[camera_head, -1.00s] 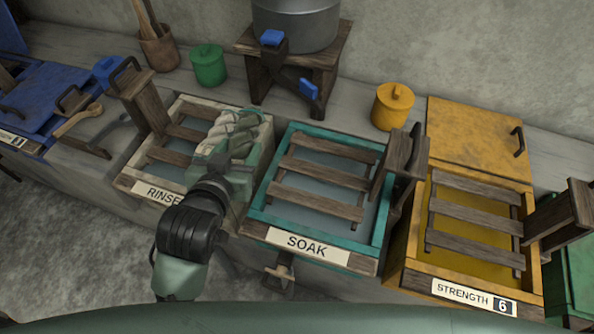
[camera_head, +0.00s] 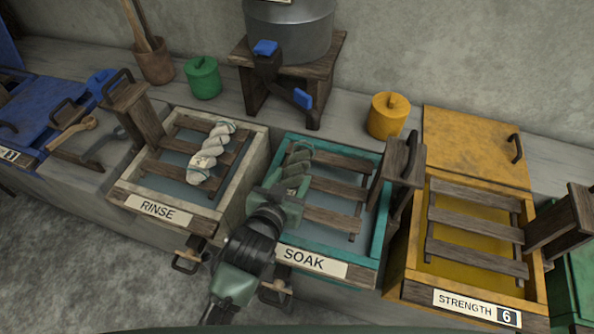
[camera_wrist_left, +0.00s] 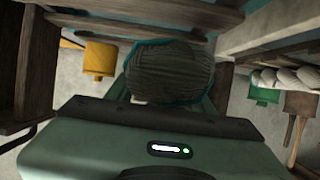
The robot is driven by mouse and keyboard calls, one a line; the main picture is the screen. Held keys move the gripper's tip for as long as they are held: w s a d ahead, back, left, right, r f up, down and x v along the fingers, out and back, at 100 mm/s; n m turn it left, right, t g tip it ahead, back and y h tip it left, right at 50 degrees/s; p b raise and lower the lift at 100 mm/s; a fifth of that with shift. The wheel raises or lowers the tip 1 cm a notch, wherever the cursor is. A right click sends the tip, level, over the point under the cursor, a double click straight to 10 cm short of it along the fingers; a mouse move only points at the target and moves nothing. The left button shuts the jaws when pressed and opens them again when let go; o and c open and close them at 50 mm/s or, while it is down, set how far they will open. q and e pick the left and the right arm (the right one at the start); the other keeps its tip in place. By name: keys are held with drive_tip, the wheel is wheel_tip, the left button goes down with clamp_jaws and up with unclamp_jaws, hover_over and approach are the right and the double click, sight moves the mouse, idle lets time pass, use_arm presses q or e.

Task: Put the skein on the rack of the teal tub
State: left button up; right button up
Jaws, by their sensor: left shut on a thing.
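My left gripper (camera_head: 290,187) is over the left side of the teal tub (camera_head: 378,245), labelled SOAK. It is shut on a grey-green twisted skein (camera_head: 299,158). The skein also shows as a dark, ribbed bundle (camera_wrist_left: 170,70) in the left wrist view, just beyond the gripper body. The teal tub's rack (camera_head: 342,184) has wooden slats, and the skein is at their left ends. I cannot tell whether it touches the slats. The jaws hide its lower part. My right gripper is not in view.
A whitish twisted skein (camera_head: 211,152) lies on the slats of the RINSE tub (camera_head: 128,192) to the left. A wooden upright with a handle (camera_head: 401,160) stands at the teal tub's right side. The yellow tub (camera_head: 411,262) is further right.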

sight(294, 172)
use_arm(q)
drive_tip(key=w, duration=0.2)
drive_tip(key=w+d, duration=0.1)
drive_tip(key=w, duration=0.1)
drive_tip(key=shift+w+d, duration=0.15)
drive_tip(key=shift+d, duration=0.05)
drive_tip(key=shift+w+f, duration=0.1)
drive_tip(key=shift+f, duration=1.65)
drive_tip(key=o, duration=1.5)
drive_tip(key=shift+f, duration=0.15)
drive_tip(key=v, duration=1.2)
